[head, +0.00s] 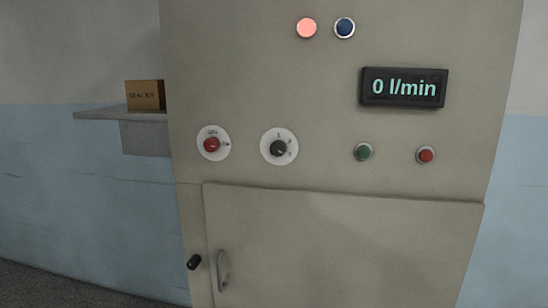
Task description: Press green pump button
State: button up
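The green button (364,152) is small and round with a metal collar, on the front of a beige control cabinet (330,110). It sits at the middle right, below the display (403,88), which reads 0 l/min. A similar red button (426,155) is to its right. Nothing visible covers the green button. My gripper is not in view.
Left of the buttons are a red knob (211,145) and a black selector knob (278,149). A lit red lamp (306,28) and a blue one (344,27) are above. A handled door (340,245) is below. A cardboard box (145,95) stands on a shelf (105,115).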

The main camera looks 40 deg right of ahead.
aim_at(364, 152)
jog(key=z, duration=1.45)
